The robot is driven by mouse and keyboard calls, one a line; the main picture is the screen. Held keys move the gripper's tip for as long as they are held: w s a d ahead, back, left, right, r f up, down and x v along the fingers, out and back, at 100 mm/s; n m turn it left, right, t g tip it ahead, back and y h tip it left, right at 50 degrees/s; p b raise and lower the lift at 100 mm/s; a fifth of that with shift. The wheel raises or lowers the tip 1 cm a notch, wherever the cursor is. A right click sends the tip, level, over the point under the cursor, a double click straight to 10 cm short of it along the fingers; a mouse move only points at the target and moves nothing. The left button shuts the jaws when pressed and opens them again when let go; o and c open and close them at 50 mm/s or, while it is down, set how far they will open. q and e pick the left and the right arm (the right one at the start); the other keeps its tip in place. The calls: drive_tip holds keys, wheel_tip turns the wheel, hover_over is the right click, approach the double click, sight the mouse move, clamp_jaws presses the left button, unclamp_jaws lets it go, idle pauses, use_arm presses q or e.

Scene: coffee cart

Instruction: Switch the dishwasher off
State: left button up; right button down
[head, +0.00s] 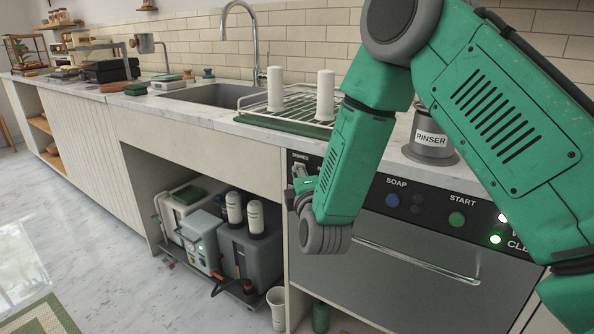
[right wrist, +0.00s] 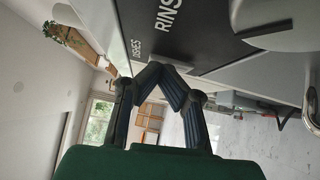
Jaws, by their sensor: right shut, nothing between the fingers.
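The dishwasher (head: 400,285) is under the counter at the right in the head view. Its dark front panel carries a blue SOAP button (head: 392,200), a green START button (head: 456,219) and a lit green light (head: 495,239). My right arm covers much of the panel's left part. My right gripper is in front of the panel's left end, mostly hidden behind my arm. In the right wrist view, my right gripper (right wrist: 160,72) is shut and empty, its fingertips close to the dark panel (right wrist: 180,25) with DISHES and RINSE lettering. I cannot tell whether they touch. My left gripper is not in view.
A rinser (head: 431,143) and a rack (head: 270,118) with two white cylinders stand on the counter above. Left of the dishwasher is an open bay with a grey tank (head: 250,262) and a white cup (head: 277,307). The floor at the left is mostly clear.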

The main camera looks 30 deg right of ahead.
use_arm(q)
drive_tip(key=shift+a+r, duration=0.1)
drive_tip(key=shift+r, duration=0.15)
use_arm(e)
drive_tip(key=shift+d+r, duration=0.1)
drive_tip(key=shift+r, duration=0.05)
